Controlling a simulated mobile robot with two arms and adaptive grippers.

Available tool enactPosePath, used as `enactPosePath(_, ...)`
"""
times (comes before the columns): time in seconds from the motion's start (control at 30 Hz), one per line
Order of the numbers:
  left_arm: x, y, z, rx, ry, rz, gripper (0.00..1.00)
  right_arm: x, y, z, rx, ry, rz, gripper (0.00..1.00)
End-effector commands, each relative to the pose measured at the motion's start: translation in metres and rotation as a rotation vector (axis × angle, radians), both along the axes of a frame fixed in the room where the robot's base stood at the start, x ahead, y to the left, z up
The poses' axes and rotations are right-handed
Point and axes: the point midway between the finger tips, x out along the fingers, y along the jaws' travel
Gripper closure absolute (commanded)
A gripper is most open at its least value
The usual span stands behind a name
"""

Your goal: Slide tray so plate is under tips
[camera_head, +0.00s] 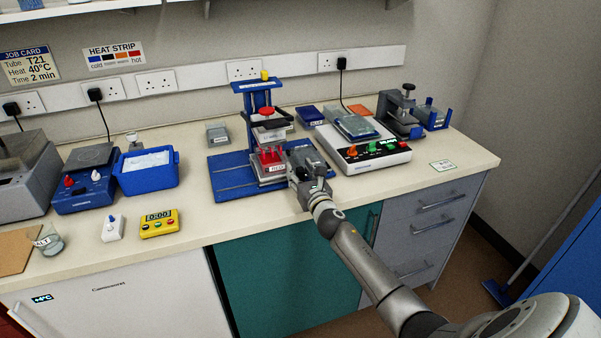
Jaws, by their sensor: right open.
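The blue pipette stand (256,88) rises from a blue base (230,180) with pale rails. Its dark head (270,133), with a red knob, hangs over the rear of the base; the tips are too small to make out. The tray (264,182), with a red labelled part (271,161), sits on the rails in front of and below the head. I cannot clearly tell the plate from the tray. My right gripper (304,162) is open at the tray's right side, over the base's right part; I cannot tell whether it touches. My left gripper is not in view.
A blue tub (148,172) of white contents and a yellow timer (159,223) stand to the left.

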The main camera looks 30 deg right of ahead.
Motion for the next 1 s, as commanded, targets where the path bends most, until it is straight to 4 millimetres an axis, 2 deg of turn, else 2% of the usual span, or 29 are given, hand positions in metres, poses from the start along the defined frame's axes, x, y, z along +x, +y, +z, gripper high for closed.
enactPosePath(0.13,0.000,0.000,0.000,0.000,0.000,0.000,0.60,0.000,0.000,0.000,0.000,0.000,0.000,0.61)
enactPosePath(0.43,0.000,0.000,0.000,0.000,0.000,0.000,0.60,0.000,0.000,-0.001,0.001,0.001,0.000,1.00)
enactPosePath(0.67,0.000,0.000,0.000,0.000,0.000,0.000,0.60,0.000,0.001,-0.001,0.001,0.001,0.000,1.00)
enactPosePath(0.77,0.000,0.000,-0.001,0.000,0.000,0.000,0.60,0.002,0.008,-0.001,0.002,0.001,0.002,1.00)
enactPosePath(0.87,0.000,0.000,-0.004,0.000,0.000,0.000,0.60,0.006,0.028,-0.003,0.003,0.001,0.005,1.00)
enactPosePath(1.0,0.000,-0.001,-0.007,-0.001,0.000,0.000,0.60,0.016,0.068,-0.002,0.004,0.000,0.005,1.00)
